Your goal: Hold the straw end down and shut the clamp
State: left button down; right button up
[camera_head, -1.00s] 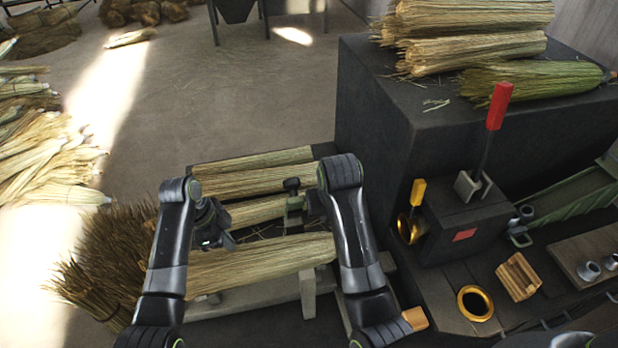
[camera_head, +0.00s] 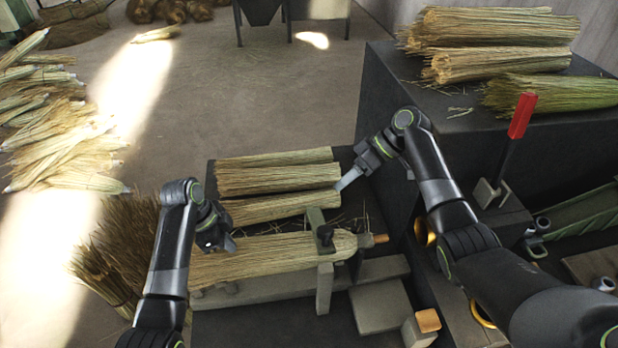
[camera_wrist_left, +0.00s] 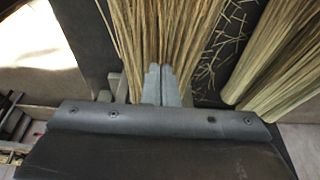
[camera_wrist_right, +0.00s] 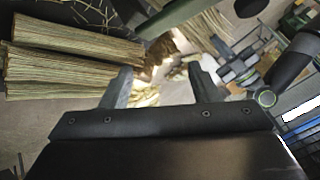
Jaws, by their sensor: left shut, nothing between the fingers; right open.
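The broom (camera_head: 275,255) lies level on a low wooden stand, its brown straw end to the left and orange-tipped handle (camera_head: 381,238) to the right. The clamp's green bar (camera_head: 316,220), with a black knob, crosses near its neck; I cannot tell whether it presses the straw. My left gripper (camera_head: 210,242) is over the straw; the left wrist view shows its shut fingers (camera_wrist_left: 160,85) against the straw, nothing visible between them. My right gripper (camera_head: 348,180) is behind and right of the clamp. Its fingers (camera_wrist_right: 158,88) are apart and empty in the right wrist view.
Straw bundles (camera_head: 280,178) lie behind the clamp. A dark bench with a red-handled lever (camera_head: 521,115) stands at the right, with more straw (camera_head: 490,45) on top. A small orange-topped block (camera_head: 428,320) stands in front. Straw heaps (camera_head: 60,140) lie on the left floor.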

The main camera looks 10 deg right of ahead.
notch_tip(320, 180, up, 4)
jog(key=w+m+y, duration=0.2)
jog(key=y, duration=0.1)
jog(key=s+a+f+g+y, duration=0.1)
jog(key=s+a+y, duration=0.2)
jog(key=a, duration=0.6)
jog(key=shift+s+a+y, duration=0.35)
jog(key=shift+a+y, duration=0.05)
jog(key=shift+y, duration=0.2)
grip_shut()
dwell(0.5)
jog(key=c, duration=1.1)
grip_release()
jog(key=shift+c, duration=0.2)
